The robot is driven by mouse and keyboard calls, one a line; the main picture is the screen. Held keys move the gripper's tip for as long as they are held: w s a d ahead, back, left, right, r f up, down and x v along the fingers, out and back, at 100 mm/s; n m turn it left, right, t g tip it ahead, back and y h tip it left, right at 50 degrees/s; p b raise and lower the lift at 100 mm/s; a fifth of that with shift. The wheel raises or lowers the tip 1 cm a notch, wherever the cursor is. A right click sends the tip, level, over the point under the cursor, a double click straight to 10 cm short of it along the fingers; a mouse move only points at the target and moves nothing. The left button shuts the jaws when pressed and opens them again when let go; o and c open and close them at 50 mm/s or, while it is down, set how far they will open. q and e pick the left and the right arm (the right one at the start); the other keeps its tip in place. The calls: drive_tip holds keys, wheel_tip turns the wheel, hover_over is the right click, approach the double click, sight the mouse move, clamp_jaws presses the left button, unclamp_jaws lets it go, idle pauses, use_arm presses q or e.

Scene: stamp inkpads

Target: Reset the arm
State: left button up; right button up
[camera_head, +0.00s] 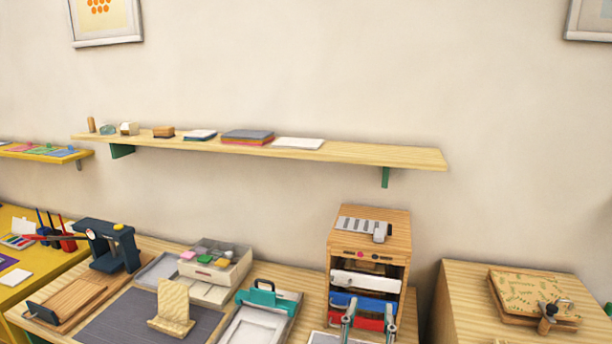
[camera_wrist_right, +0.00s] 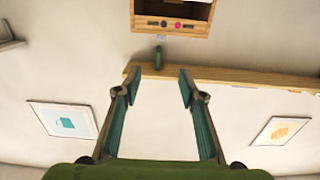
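My right gripper (camera_head: 369,318) comes up from the bottom edge of the head view, in front of the wooden drawer cabinet. In the right wrist view its two fingers (camera_wrist_right: 159,82) stand well apart, with nothing between them. The wrist view appears upside down, with the cabinet (camera_wrist_right: 172,20) at the top and the wall shelf (camera_wrist_right: 240,78) below it. My left gripper is in neither view.
The cabinet (camera_head: 342,238) has white, blue and red drawers. Left of it are a teal-clipped tray (camera_head: 268,297), an inkpad box (camera_head: 220,268), a wooden stand (camera_head: 173,308) on a grey mat and a dark blue press (camera_head: 108,246). A wall shelf (camera_head: 400,156) runs above.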

drive_tip(key=s+d+f+n+g+y, duration=0.1)
drive_tip(key=s+d+f+g, duration=0.4)
drive_tip(key=s+f, duration=0.5)
drive_tip(key=s+d+f+n+g+y, duration=0.15)
drive_tip(key=s+d+f+g, duration=0.45)
drive_tip(key=f, duration=0.6)
drive_tip(key=s+a+f+n+g+y, duration=0.2)
drive_tip(key=s+f+n+y, duration=0.1)
drive_tip(key=s, duration=0.9)
drive_tip(key=s+f+g, duration=0.2)
drive_tip(key=s+f, duration=0.1)
drive_tip(key=f, duration=2.5)
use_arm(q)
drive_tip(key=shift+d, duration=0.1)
use_arm(e)
drive_tip(key=s+d+f+g, duration=0.1)
drive_tip(key=s+d+f, duration=0.1)
drive_tip(key=s+f, duration=1.3)
drive_tip(key=shift+s+d, duration=0.25)
drive_tip(key=shift+s, duration=0.55)
drive_tip(key=shift+r+h, duration=0.1)
drive_tip(key=shift+h, duration=0.15)
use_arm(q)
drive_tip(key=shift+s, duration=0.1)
